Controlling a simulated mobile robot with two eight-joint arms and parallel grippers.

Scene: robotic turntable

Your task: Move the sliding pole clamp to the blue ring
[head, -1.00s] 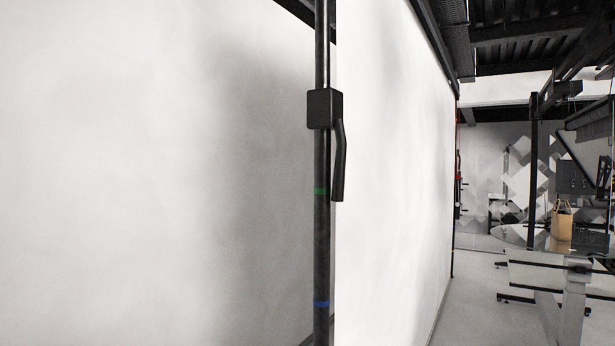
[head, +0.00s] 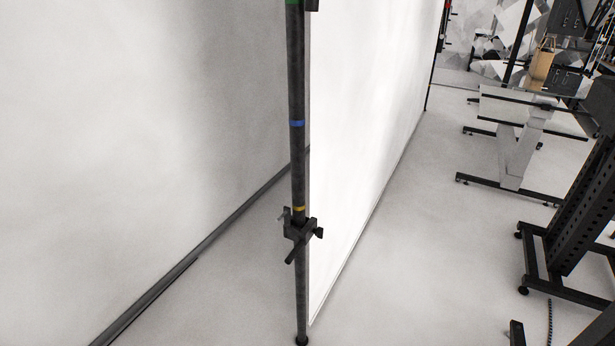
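A dark vertical pole (head: 298,170) stands near the middle of the head view, its foot on the floor. The blue ring (head: 297,123) is a band around its upper visible part. A black clamp (head: 299,232) with side knobs and a short handle sits low on the pole, just below a yellow ring (head: 299,209). At the top edge, a green ring (head: 292,2) and the lower end of a black handle (head: 312,5) show; the block it hangs from is out of view. Neither of my grippers is in view.
A grey table (head: 520,115) and a black wheeled stand (head: 575,215) are at the right. The floor (head: 420,260) right of the pole is clear.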

